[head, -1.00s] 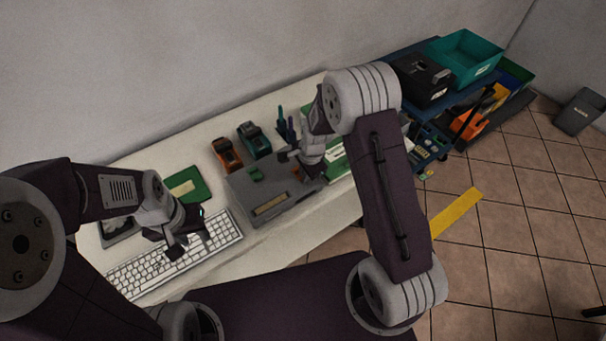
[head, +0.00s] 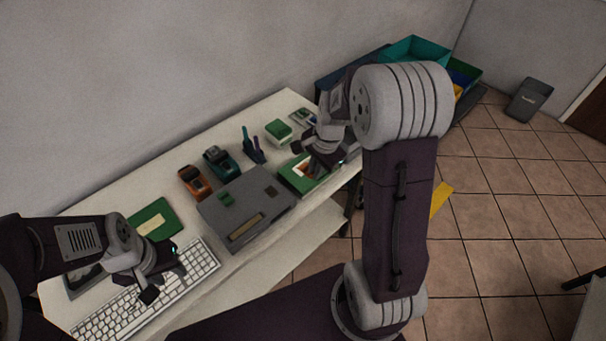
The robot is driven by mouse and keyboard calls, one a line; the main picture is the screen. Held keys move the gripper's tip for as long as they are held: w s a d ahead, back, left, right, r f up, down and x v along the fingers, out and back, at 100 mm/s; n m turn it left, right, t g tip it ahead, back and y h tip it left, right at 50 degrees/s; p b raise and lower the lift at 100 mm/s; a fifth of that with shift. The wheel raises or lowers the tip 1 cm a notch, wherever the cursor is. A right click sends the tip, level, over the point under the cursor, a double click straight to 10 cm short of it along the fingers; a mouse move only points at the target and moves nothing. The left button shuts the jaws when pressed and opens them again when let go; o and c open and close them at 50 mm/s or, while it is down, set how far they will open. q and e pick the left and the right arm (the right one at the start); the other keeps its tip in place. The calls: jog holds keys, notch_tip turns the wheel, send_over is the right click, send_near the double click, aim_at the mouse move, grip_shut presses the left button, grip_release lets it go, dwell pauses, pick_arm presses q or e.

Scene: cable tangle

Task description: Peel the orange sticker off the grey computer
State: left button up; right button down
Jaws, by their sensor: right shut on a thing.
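The grey computer (head: 215,214) lies flat on the table. A green patch and a tan label show on its top, and I see no orange sticker there. My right gripper (head: 322,165) is to the right of the computer, above a green-and-white item (head: 290,178). It is shut on the orange sticker (head: 316,171), of which only a small orange patch shows below the fingers. My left gripper (head: 160,283) is open and empty above the keyboard, to the left of the computer.
A white keyboard (head: 200,262) and a green board (head: 148,215) lie left of the computer. Orange (head: 194,182) and teal (head: 220,160) devices, a pen holder (head: 253,150) and a green-white box (head: 279,131) stand behind it. Bins (head: 415,48) are at the back right.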

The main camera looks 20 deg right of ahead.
jog(key=shift+w+a+r+p, duration=0.1)
jog(key=shift+w+r+p, duration=0.2)
jog(key=shift+r+p, duration=0.5)
jog(key=shift+w+a+r+p, duration=0.1)
jog(key=shift+w+r+p, duration=0.2)
jog(key=shift+r+p, duration=0.45)
jog(key=shift+w+a+r+p, duration=0.1)
jog(key=shift+w+r+p, duration=0.2)
jog(key=shift+r+p, duration=0.5)
jog(key=shift+f, duration=0.35)
